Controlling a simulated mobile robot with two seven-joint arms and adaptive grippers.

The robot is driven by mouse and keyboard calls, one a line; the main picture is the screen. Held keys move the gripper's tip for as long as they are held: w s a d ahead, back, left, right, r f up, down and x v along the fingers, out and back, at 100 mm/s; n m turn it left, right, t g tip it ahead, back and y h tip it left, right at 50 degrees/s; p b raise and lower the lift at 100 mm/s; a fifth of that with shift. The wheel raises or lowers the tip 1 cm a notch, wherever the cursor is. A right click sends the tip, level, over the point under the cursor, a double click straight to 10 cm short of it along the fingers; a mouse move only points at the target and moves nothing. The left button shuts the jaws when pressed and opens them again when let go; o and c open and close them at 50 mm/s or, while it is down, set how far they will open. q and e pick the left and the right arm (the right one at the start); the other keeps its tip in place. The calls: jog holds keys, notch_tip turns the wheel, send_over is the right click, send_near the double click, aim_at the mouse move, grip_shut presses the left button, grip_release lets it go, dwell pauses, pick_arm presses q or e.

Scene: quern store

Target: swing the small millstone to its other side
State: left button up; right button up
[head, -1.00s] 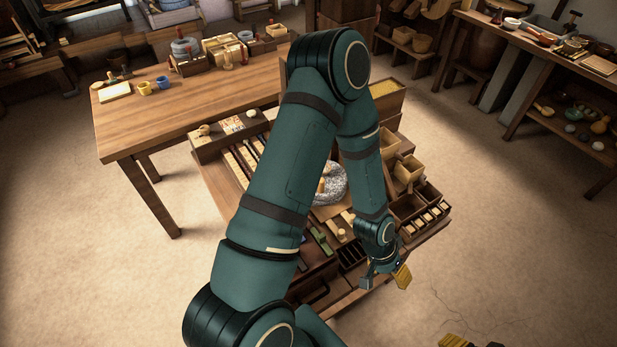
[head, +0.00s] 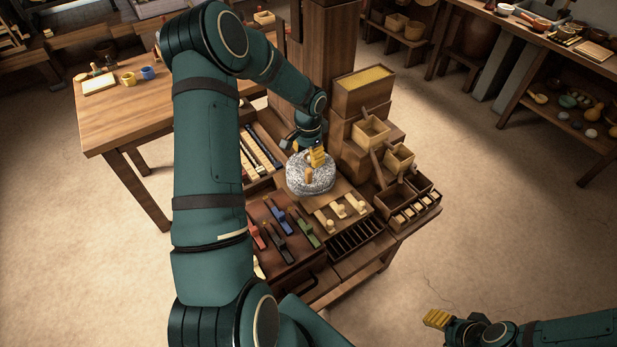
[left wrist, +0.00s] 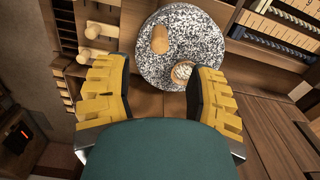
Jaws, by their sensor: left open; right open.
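The small millstone (head: 308,183) is a round, speckled grey stone lying on the wooden bench. A wooden handle peg (head: 309,174) stands up from it. In the left wrist view the millstone (left wrist: 195,35) fills the top middle, with the handle peg (left wrist: 160,39) near its left edge and a round, pale-centred wooden piece (left wrist: 182,71) at its near edge. My left gripper (head: 316,153) is open and empty at the far side of the stone. In the left wrist view its yellow fingers (left wrist: 160,88) are apart, with the stone beyond them. My right gripper (head: 437,319) is open at the bottom right, away from the bench.
A thick wooden post (head: 325,55) stands just behind the stone. Stepped boxes (head: 372,131) rise to its right. Wooden knobs (head: 338,209) and coloured-topped tools (head: 279,222) lie in front. A table (head: 125,125) stands at the left. Open floor lies at the right.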

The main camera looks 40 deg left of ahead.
aim_at(309, 176)
pick_arm(q)
notch_tip(309, 176, down, 10)
jog(key=shift+f+b, duration=0.15)
jog(key=shift+b, duration=0.55)
jog(key=shift+c, duration=0.5)
grip_shut()
